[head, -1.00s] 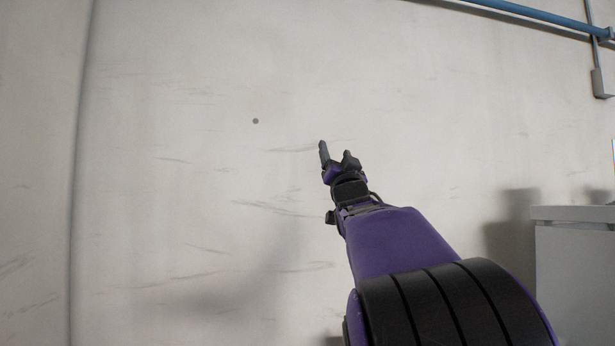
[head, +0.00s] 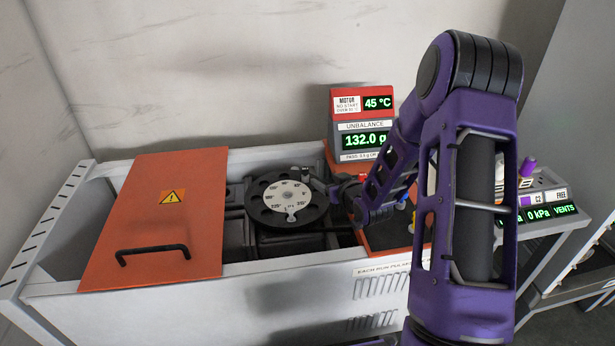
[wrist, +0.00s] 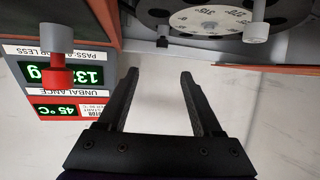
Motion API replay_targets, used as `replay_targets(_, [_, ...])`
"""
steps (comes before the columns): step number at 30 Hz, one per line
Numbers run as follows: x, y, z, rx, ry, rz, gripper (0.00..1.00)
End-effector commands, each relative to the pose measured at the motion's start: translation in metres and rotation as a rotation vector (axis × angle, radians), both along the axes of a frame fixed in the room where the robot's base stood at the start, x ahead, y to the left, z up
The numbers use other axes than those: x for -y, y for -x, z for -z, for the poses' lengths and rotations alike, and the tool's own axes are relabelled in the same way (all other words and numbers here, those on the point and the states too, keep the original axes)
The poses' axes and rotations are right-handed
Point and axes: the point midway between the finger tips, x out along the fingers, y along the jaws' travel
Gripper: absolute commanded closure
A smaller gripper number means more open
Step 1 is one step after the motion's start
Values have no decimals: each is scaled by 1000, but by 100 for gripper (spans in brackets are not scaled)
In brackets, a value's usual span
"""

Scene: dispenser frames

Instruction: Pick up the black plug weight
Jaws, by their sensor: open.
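A small black plug with a grey stem, which looks like the black plug weight (wrist: 162,41), shows at the disc's rim in the wrist view, ahead of the gap between my fingers. A dark piece at the disc's far right edge in the head view may be the same plug. My gripper (wrist: 160,82) is open and empty, apart from the plug. In the head view my arm partly hides the gripper, beside the right of the black disc (head: 258,211) with its pale numbered dial (head: 283,197).
A red and grey plug (wrist: 58,62) is near my gripper. The red display unit (head: 361,130) rises behind. An orange lid (head: 165,225) with a black handle (head: 152,254) lies left.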

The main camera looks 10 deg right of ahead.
Motion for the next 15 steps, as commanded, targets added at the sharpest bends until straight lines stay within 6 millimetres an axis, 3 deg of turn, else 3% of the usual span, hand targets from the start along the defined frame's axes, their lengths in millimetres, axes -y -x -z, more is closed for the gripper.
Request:
replay_targets(9, [-15, -63, 28, 2, 0, 0, 33])
replay_targets(15, [-21, -92, 39, 1, 1, 1, 33])
